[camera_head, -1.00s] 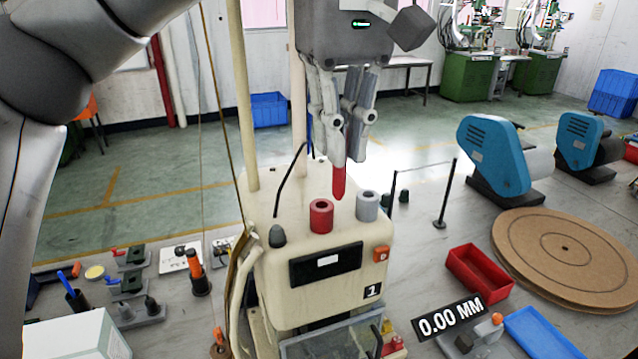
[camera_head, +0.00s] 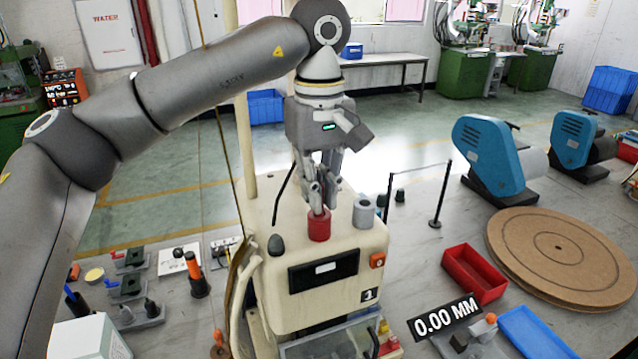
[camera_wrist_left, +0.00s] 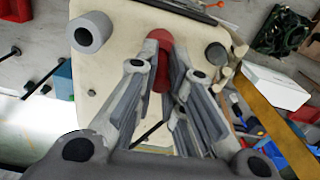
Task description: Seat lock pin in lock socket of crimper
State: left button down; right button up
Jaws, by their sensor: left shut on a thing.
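The crimper (camera_head: 265,270) is a cream machine with a red cylindrical socket (camera_head: 319,229) and a grey socket (camera_head: 364,212) on its top. My left gripper (camera_head: 321,206) points down right over the red socket, its fingertips at the socket's rim. It is shut on the red lock pin (camera_wrist_left: 162,78), which shows between the fingers in the left wrist view. The pin looks upright and in line with the red socket, its lower end hidden; I cannot tell how deep it sits. The grey socket (camera_wrist_left: 90,32) is empty. My right gripper is not in view.
A dark knob (camera_head: 276,246) stands on the crimper's top left, near a cream post. A red tray (camera_head: 474,274), a blue tray (camera_head: 540,335) and brown discs (camera_head: 565,255) lie on the right of the bench. Small fixtures stand at left.

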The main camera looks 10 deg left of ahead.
pick_arm(q)
jog(key=shift+s+f, duration=0.1)
jog(key=c, duration=1.5)
grip_release()
notch_tip(320, 180, up, 12)
jog(key=shift+r, duration=0.15)
jog(key=shift+d, duration=0.1)
